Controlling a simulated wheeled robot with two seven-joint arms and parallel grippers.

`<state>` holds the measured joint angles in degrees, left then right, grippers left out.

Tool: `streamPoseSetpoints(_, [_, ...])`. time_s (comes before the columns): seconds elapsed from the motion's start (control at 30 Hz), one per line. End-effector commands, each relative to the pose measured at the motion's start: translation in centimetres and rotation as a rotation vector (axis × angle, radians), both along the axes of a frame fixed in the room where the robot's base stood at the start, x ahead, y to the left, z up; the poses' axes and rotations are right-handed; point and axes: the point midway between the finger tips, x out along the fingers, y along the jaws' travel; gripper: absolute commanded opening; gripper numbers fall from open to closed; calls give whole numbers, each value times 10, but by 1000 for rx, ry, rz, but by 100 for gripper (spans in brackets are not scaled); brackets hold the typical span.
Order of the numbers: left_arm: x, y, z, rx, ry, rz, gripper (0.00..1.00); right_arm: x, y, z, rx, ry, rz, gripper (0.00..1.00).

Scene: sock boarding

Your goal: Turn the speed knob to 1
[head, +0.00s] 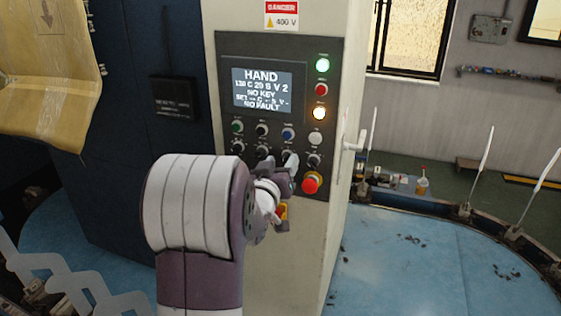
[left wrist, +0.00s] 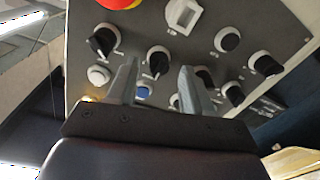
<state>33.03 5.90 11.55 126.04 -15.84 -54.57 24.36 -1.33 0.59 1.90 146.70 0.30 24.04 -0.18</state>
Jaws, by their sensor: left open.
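The control panel (head: 275,110) on the pale cabinet carries a screen (head: 263,89) reading HAND, with "V 2" at the end of its second line. Small knobs and buttons sit below it. Their labels are too small to read, so I cannot tell by label which is the speed knob. My left gripper (head: 288,180) is at the lower knob row, left of the red stop button (head: 311,183). In the left wrist view the gripper (left wrist: 158,80) is open, and a black knob (left wrist: 157,62) shows between its fingertips. I cannot tell whether they touch it.
Other black knobs (left wrist: 103,40) and a white switch (left wrist: 183,17) are close around the fingers. A blue button (left wrist: 143,92) shows between the fingers. A white handle (head: 353,142) sticks out at the cabinet's right edge. A yellowish sheet (head: 50,70) hangs at upper left.

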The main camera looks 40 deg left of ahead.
Motion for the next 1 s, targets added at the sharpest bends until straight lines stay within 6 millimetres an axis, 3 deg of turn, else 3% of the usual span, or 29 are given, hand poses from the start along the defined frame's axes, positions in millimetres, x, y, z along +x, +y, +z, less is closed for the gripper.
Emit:
streamPoseSetpoints(0.13, [0,0,-1,0,0,0,47,0,0,-1,0,0,0,43])
streamPoseSetpoints(0.27, [0,0,0,0,0,-1,5,0,0,-1,0,0,0,43])
streamPoseSetpoints(0.3, [0,0,0,0,0,-1,0,0,0,-1,0,0,0,43])
streamPoseSetpoints(0.67, [-1,0,-1,-39,-14,1,0,0,0,-4,0,0,0,43])
streamPoseSetpoints(1.0, [-1,0,-1,-260,-87,0,0,0,0,-16,0,0,0,43])
